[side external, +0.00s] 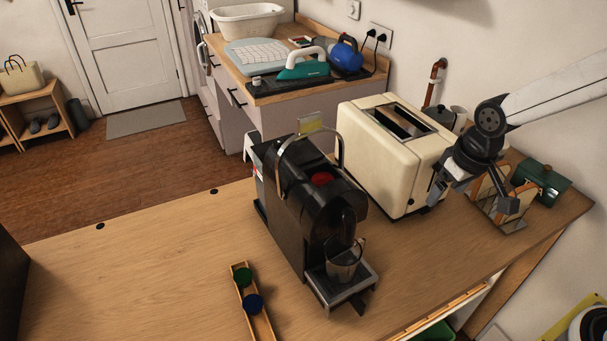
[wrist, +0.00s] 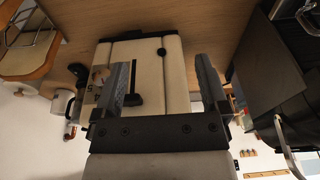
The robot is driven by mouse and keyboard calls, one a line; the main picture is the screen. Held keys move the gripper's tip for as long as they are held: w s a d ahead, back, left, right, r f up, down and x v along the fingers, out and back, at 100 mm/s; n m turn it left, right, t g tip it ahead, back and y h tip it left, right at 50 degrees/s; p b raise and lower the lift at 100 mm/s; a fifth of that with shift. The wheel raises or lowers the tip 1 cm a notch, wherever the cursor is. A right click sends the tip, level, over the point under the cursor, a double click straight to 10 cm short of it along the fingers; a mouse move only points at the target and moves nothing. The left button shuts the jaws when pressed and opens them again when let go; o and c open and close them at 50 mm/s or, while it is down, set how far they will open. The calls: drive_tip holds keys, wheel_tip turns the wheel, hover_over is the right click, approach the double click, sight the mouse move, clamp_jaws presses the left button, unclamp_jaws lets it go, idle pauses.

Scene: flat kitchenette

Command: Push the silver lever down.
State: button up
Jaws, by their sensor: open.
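The silver lever (side external: 311,134) is a chrome arched handle on the black coffee machine (side external: 297,211). It stands raised above the machine's top. In the wrist view, a chrome bar (wrist: 287,150) shows at the right edge beside the dark machine (wrist: 272,85). My gripper (side external: 470,198) is open and empty, to the right of the coffee machine and by the end of the cream toaster (side external: 386,165). In the wrist view my gripper (wrist: 164,60) has its two fingers spread, with the toaster (wrist: 172,72) between and beyond them. It is apart from the silver lever.
The toaster stands between my gripper and the lever. A glass (side external: 344,261) sits on the machine's drip tray. A wooden capsule holder (side external: 262,325) with green and blue capsules lies in front. A green canister (side external: 541,183) stands at right.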

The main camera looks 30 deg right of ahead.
drive_tip(key=w+a+r, duration=0.5)
drive_tip(key=w+r, duration=0.1)
drive_tip(key=w, duration=0.1)
wheel_tip(320, 180, up, 18)
drive_tip(key=g, duration=0.2)
hover_over(310, 115)
drive_tip(key=shift+r+n, duration=0.2)
drive_tip(key=shift+n, duration=0.1)
drive_tip(key=shift+f, duration=0.1)
drive_tip(key=shift+f, duration=3.85)
clamp_jaws()
